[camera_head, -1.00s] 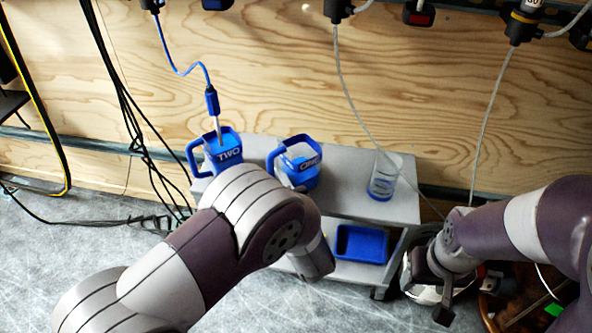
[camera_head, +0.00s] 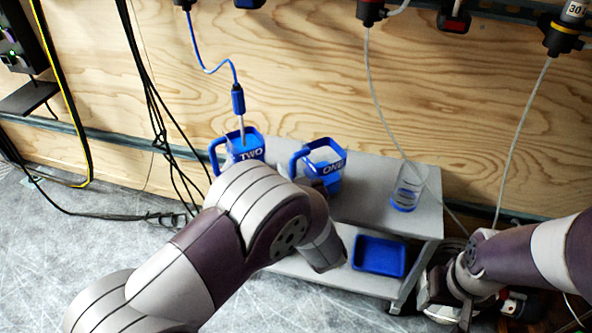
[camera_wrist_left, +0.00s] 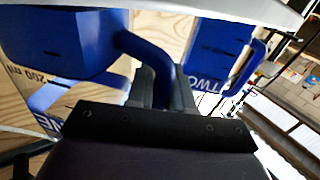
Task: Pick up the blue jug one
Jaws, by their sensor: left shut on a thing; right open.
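The blue jug marked ONE (camera_head: 330,163) is on the grey cart's top, upright, with its handle on the left; I cannot tell if its base touches the surface. In the left wrist view its blue body (camera_wrist_left: 62,42) fills the upper left. My left gripper (camera_wrist_left: 160,88) is shut on this jug's handle; in the head view my arm hides the fingers. The blue jug marked TWO (camera_head: 250,152) stands to the left, with a probe on a blue cable inside it. My right gripper (camera_head: 466,312) is open and low at the right, apart from the jugs, partly cut off.
The grey cart (camera_head: 375,212) also carries a clear cylinder with a blue base (camera_head: 408,190) at its right end. A blue tray (camera_head: 378,256) sits on the lower shelf. Thin hoses hang in front of the wooden wall. Black cables hang left of the cart.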

